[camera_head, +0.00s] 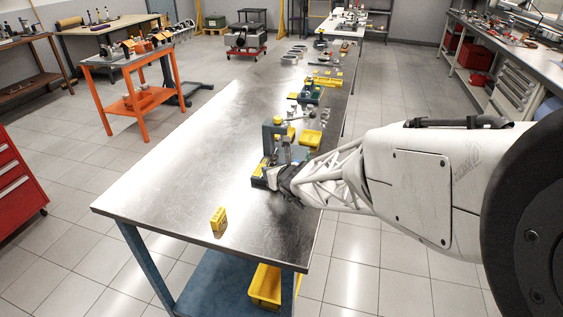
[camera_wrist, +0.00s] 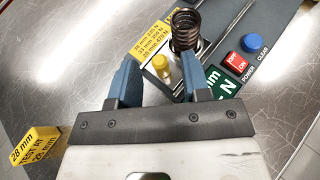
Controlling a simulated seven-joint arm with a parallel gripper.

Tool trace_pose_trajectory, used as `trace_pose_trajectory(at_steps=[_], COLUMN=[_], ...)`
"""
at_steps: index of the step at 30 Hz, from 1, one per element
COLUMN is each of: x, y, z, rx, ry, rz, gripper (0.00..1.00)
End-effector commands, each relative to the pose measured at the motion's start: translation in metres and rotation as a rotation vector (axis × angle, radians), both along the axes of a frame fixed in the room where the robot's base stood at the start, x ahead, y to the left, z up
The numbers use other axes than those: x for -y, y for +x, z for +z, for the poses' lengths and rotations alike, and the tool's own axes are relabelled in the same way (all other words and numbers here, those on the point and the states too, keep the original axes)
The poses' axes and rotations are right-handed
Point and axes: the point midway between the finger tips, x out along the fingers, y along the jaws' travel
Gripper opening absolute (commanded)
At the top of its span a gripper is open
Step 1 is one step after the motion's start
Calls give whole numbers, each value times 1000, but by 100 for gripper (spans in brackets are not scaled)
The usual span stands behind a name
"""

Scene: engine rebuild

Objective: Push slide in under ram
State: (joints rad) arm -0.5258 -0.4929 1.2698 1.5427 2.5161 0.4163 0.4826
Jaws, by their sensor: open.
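A spring tester (camera_head: 276,131) with a dark upright frame stands on the steel bench; the ram cannot be made out clearly. In the wrist view a dark coil spring (camera_wrist: 185,30) stands upright near the top. Just below and left of it is a yellow knob (camera_wrist: 161,67), which appears to belong to the slide. My gripper (camera_wrist: 160,62) has its two blue fingers apart, one on each side of the knob in the picture. I cannot tell whether they touch it. In the head view my gripper (camera_head: 277,178) is at the tester's near side, partly hiding its base.
The tester's panel has a red switch (camera_wrist: 238,63) and a blue button (camera_wrist: 251,43). A yellow "28 mm" block (camera_wrist: 38,146) stands apart on the bench, also in the head view (camera_head: 218,219). A yellow tray (camera_head: 309,138) is behind the tester. The bench's front left is clear.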

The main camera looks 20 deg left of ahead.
Motion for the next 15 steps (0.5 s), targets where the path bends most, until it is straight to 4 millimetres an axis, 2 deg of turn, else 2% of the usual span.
trace_pose_trajectory(at_steps=[15], x=[-6], y=[5], z=[-4], rx=[0], ry=[0], rz=[0], gripper=[43])
